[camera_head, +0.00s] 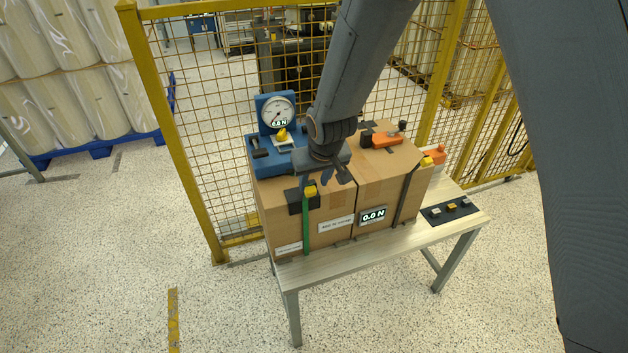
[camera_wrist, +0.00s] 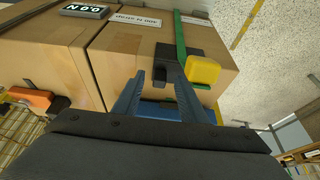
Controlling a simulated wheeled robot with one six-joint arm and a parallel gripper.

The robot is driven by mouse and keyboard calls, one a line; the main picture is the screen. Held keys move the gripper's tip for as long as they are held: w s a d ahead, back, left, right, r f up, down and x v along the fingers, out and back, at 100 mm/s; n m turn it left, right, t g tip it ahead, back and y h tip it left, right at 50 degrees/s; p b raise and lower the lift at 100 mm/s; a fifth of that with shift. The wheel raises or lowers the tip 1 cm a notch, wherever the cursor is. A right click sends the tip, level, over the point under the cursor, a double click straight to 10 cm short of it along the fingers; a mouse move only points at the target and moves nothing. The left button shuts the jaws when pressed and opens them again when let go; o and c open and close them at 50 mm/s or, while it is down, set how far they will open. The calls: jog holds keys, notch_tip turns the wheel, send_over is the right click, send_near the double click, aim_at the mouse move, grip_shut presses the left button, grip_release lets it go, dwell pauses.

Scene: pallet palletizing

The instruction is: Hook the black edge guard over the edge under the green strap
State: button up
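The black edge guard (camera_head: 296,201) sits at the top front edge of the left carton, at the green strap (camera_head: 306,229). In the wrist view, the guard (camera_wrist: 193,48) is against the carton, with the green strap (camera_wrist: 180,35) meeting it. A dark tab of it shows between my fingertips, with a visible gap on the left finger's side. A yellow block (camera_wrist: 203,70) is beside the right finger; it also shows in the head view (camera_head: 310,191). My gripper (camera_head: 338,178) is open (camera_wrist: 156,72) above the carton, right of the guard. Exact contact is unclear.
Two cartons (camera_head: 333,211) stand side by side on a bench (camera_head: 345,258). An orange device (camera_head: 384,140) is on the right one. A small button panel (camera_head: 450,209) lies at the bench's right. Yellow mesh fencing (camera_head: 205,100) stands behind.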

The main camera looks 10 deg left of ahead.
jog(key=shift+r, duration=0.15)
notch_tip(320, 180, up, 6)
jog(key=p, duration=0.4)
dwell(0.8)
jog(key=s+d+r+m+h+b, duration=0.1)
jog(key=s+d+m+b, duration=0.1)
jog(key=d, duration=0.7)
jog(key=s+d+r+m+b, duration=0.1)
jog(key=d, duration=0.7)
jog(key=s+d+m+g+h+b, duration=0.1)
jog(key=s+d+m+g+b, duration=0.1)
jog(key=s+d, duration=1.1)
jog(key=shift+s+d+m+b, duration=0.2)
jog(key=shift+d+m+b, duration=0.5)
jog(key=shift+d, duration=0.55)
jog(key=shift+c, duration=0.4)
